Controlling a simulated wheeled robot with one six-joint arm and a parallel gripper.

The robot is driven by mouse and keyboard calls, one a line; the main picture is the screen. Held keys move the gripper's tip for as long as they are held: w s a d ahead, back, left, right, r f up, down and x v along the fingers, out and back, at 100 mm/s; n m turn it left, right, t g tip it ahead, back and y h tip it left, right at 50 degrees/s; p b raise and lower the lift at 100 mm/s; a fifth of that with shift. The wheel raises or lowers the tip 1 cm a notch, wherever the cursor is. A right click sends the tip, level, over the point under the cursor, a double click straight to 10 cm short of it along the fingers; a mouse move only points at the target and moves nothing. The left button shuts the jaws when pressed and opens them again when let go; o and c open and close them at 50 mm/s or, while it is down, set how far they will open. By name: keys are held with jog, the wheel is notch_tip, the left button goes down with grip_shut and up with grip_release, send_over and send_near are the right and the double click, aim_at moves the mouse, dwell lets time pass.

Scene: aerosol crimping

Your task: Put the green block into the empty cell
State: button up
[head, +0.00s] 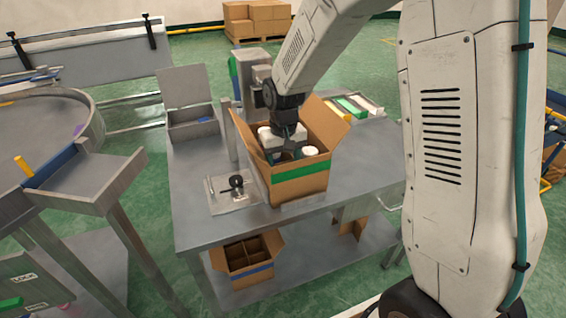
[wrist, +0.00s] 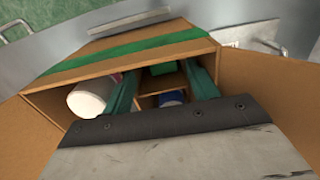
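The cardboard box (head: 300,184) with a green band stands open on the metal table, and dividers split its inside into cells. The green block (wrist: 163,69) shows in the wrist view low inside the box, in a cell near the green-banded wall. My gripper (wrist: 163,80) reaches down into the box. Its two teal fingers are spread, one on each side of the block, with gaps visible between. In the head view my gripper (head: 289,142) is over the box opening and its fingertips are hidden. The block's lower part and the cell floor are hidden.
A white container (wrist: 88,99) stands beside the left finger, and a blue item (wrist: 172,99) sits in a nearer cell. The box flaps stand open around my gripper. A small black-handled fixture (head: 233,186) is left of the box. A tray (head: 352,106) lies behind it.

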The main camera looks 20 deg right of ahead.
jog(key=shift+a, duration=0.1)
dwell(0.3)
notch_tip(320, 180, up, 8)
dwell(0.5)
jog(key=shift+f, duration=0.1)
dwell(0.4)
